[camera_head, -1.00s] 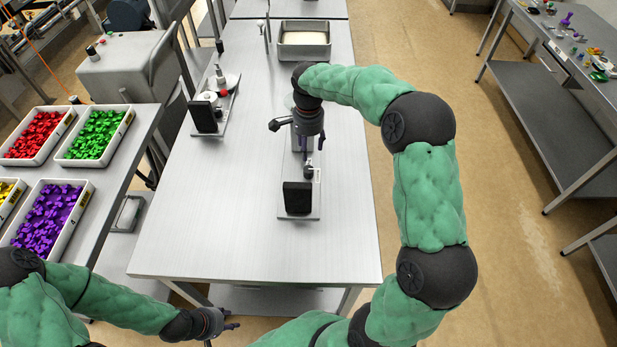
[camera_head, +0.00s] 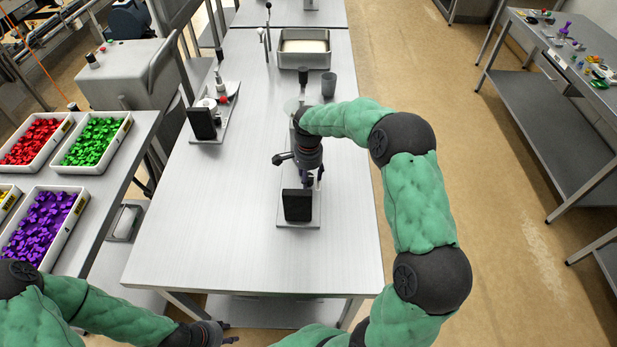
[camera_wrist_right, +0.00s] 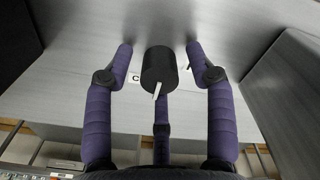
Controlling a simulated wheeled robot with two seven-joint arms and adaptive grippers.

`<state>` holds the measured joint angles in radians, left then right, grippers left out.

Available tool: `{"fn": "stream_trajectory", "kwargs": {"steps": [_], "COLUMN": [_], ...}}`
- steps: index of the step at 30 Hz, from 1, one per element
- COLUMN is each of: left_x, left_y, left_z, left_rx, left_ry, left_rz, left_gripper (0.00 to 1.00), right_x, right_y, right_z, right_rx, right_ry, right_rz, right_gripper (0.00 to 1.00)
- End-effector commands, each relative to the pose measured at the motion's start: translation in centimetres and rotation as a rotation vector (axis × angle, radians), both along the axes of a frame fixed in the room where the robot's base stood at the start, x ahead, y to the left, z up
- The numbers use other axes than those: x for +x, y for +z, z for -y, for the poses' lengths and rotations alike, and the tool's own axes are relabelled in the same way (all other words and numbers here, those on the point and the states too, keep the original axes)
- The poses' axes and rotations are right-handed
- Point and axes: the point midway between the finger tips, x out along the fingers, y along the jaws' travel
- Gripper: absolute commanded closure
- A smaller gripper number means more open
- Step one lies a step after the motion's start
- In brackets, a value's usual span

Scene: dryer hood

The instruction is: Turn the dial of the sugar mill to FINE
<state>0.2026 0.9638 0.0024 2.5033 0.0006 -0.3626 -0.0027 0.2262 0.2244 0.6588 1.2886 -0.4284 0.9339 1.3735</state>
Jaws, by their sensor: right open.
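A mill stands on the table's middle under my right arm, with a black box (camera_head: 298,205) at the near end of its metal base. My right gripper (camera_head: 310,181) is over the mill just behind this box and hides much of it. In the right wrist view, a round black dial (camera_wrist_right: 159,70) with a white pointer sits between the two spread purple fingers of my right gripper (camera_wrist_right: 159,48). The pointer points down in that picture. A white label with a "C" (camera_wrist_right: 136,78) shows left of the dial; another label is mostly hidden at right. My left gripper (camera_head: 226,336) is low, before the table's front edge.
A second device (camera_head: 208,118) with a black box stands at the table's left. A grey cup (camera_head: 328,85) and a metal tray (camera_head: 304,63) stand behind the mill. Bins of coloured pieces (camera_head: 60,240) are on the left table. The front of the table (camera_head: 240,250) is clear.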

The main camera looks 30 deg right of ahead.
Motion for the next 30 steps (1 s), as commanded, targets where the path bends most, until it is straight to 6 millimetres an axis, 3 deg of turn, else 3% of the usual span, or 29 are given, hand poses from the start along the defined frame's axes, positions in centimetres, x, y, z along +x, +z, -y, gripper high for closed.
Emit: {"fn": "stream_trajectory", "kwargs": {"steps": [8, 14, 30], "left_x": [0.0, 0.0, 0.0], "left_y": [0.0, 0.0, 0.5], "left_z": [0.0, 0.0, 0.0], "left_rx": [0.0, 0.0, 0.0], "left_ry": [0.0, 0.0, 0.0], "left_rz": [0.0, 0.0, 0.0], "left_gripper": [0.6, 0.6, 0.6], "right_x": [0.01, 0.01, -0.02], "right_y": [-0.08, -0.07, 0.01], "right_z": [0.01, 0.0, 0.0], "right_rx": [0.0, 0.0, 0.0], "right_ry": [0.0, 0.0, 0.118], "right_rz": [0.0, 0.0, -0.001], "right_gripper": [0.44, 1.0, 1.0]}}
